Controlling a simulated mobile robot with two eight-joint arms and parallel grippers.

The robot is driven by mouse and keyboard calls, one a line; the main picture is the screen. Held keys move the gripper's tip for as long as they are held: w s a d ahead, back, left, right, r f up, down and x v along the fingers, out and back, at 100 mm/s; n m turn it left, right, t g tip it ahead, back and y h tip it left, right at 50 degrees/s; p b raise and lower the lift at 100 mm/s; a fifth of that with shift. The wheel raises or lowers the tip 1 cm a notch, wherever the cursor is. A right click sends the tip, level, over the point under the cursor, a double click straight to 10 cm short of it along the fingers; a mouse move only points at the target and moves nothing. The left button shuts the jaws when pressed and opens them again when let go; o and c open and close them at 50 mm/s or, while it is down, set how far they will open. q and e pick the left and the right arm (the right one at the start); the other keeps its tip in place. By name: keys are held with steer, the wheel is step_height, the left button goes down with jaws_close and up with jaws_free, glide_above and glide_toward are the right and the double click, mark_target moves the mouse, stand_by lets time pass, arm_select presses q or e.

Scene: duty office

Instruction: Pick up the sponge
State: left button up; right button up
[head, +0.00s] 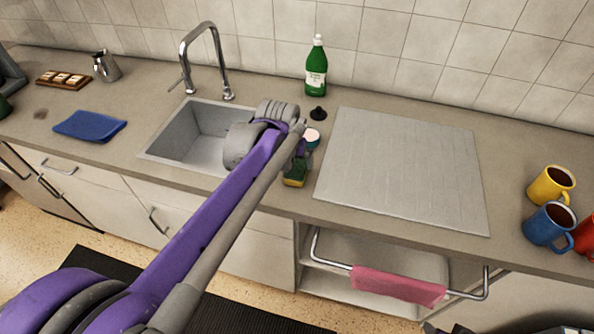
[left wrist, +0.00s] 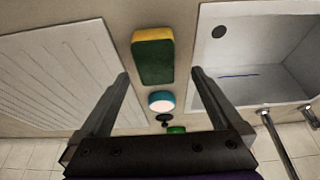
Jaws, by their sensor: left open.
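The sponge (head: 294,176), yellow with a dark green side, lies on the counter between the sink and the ribbed drainboard, near the front edge. In the left wrist view the sponge (left wrist: 153,56) lies just beyond the fingertips, roughly in line with the gap. My left gripper (left wrist: 160,77) is open and empty, its two fingers spread apart. In the head view my left gripper (head: 300,150) is over the counter close to the sponge, largely hidden by my wrist and forearm. My right gripper does not show clearly.
A teal and white round item (head: 312,137) and a black plug (head: 318,114) stand behind the sponge. The sink (head: 172,157) is left, the drainboard (head: 400,165) right. A green bottle (head: 316,70) is at the wall. Mugs (head: 549,228) stand far right; a blue cloth (head: 90,126) lies left.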

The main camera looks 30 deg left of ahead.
mark_target(297, 167)
arm_select(q)
steer(key=x, duration=0.5)
steer(key=shift+w+d+f, duration=0.1)
steer(key=shift+w+d, duration=0.1)
steer(key=shift+d, duration=0.05)
steer(key=shift+c, duration=0.2)
steer(key=c, duration=1.3)
step_height(297, 167, up, 10)
steer(key=shift+r+p, duration=0.1)
steer(key=shift+p, duration=0.2)
